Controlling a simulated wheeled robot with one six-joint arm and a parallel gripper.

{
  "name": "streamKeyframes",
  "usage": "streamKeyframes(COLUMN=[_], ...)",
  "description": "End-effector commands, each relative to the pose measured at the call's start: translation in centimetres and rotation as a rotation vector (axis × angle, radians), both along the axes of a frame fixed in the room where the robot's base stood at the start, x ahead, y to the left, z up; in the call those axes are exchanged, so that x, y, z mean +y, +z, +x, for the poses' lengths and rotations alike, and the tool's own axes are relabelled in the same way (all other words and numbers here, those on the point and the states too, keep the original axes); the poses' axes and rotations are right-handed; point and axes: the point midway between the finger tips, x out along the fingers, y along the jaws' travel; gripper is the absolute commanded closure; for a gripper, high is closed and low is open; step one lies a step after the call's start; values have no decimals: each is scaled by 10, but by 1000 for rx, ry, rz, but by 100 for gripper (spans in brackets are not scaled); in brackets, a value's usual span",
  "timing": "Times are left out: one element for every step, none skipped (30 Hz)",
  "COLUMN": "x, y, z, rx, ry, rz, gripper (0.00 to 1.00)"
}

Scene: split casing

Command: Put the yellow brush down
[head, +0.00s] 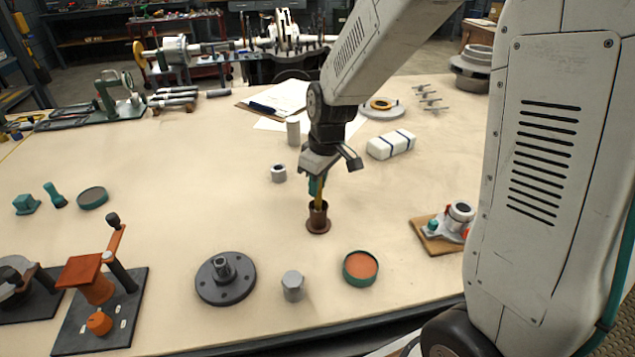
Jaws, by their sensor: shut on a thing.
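My gripper (326,168) is near the middle of the table, pointing down and shut on the yellow brush (318,194). Only a thin yellow stretch of the brush shows below the jaws, next to a teal part. The brush is about upright. Its lower end meets the mouth of a small brown flanged cup (318,223) standing on the table. I cannot tell whether the tip is inside the cup or behind its rim. The top of the brush is hidden by the jaws.
The wooden table (190,190) has free room left of the cup. Close by stand a grey ring (278,173), a dark flanged hub (225,278), a grey hexagonal piece (292,286), a teal-rimmed orange tin (360,268) and a white wrapped block (391,144).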

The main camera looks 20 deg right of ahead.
Motion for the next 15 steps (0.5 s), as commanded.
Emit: streamKeyframes(x=[0,0,0,0,0,0,0,0,0,0,0,0,0,0,0], y=[0,0,0,-1,-2,-4,-5,-4,-4,-4,-4,-4,-4,-4,-4], z=[0,0,0,0,0,0,0,0,0,0,0,0,0,0,0], rx=[0,0,0,0,1,1,1,0,0,0,0,0,0,0,0], ry=[0,0,0,0,0,0,0,0,0,0,0,0,0,0,0], rz=[0,0,0,0,-1,-1,-1,0,0,0,0,0,0,0,0], gripper=[100,100,100,100,100,100,100,74,63,61,61,61,61,61,61])
